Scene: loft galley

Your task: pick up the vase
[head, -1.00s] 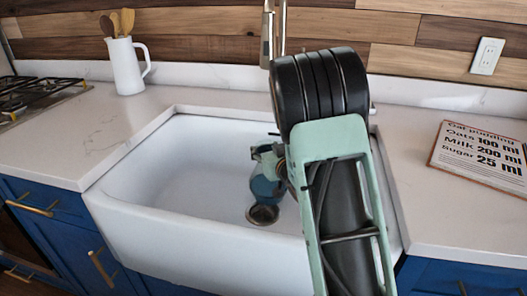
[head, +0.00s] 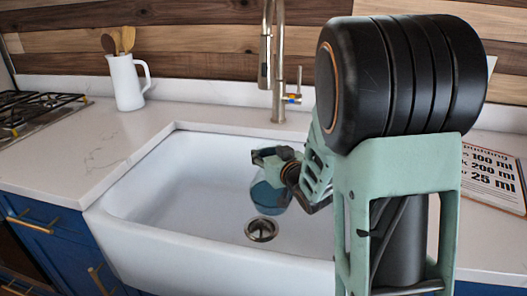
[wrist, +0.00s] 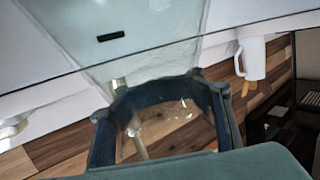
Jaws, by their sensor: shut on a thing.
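The vase (head: 268,198) is blue, see-through glass and hangs inside the white sink, just above and behind the drain as seen in the head view. My gripper (head: 272,164) is shut on its upper part. Part of the vase is hidden by the gripper. In the wrist view, my gripper's two dark fingers (wrist: 163,122) stand on either side of clear glass, and the pale tinted vase (wrist: 150,50) widens away from them. Whether its base touches the sink is hard to tell; it looks clear of the drain.
The sink (head: 190,252) has high walls around the vase. A tap (head: 278,60) rises behind it. A white jug (head: 125,82) with wooden utensils stands back left, near a hob (head: 35,115). A recipe board (head: 492,175) lies at right. The left counter (head: 100,145) is mostly clear.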

